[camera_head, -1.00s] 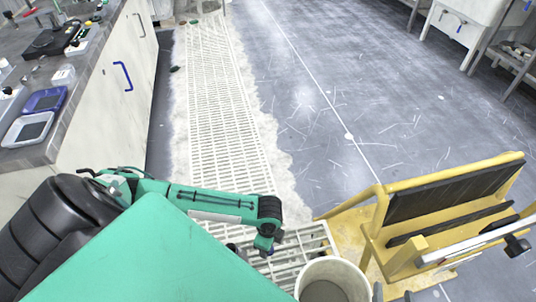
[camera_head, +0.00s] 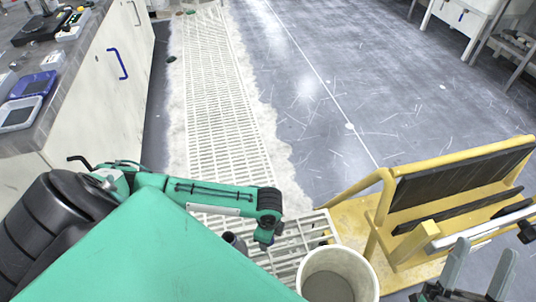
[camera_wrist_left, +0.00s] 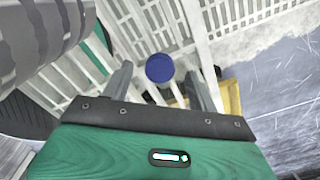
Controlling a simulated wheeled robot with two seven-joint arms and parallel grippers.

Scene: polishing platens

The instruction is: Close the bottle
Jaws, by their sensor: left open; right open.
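A round dark-blue cap (camera_wrist_left: 160,68) shows from above in the left wrist view, between the two fingers of my left gripper (camera_wrist_left: 162,82). Those fingers are open, with a gap on each side of the cap. I cannot tell whether the cap sits on a bottle; no bottle body shows clearly. In the head view my left arm reaches in over the white grating, and its fingers are hidden. My right gripper (camera_head: 479,266) is open and empty at the lower right, in front of the yellow cart.
A cream bucket (camera_head: 366,268) with grey contents stands at the lower middle, between the grating (camera_head: 225,95) and the yellow cart (camera_head: 375,215). A counter (camera_head: 95,90) with blue and white trays runs along the left. The grey floor (camera_head: 330,60) beyond is clear.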

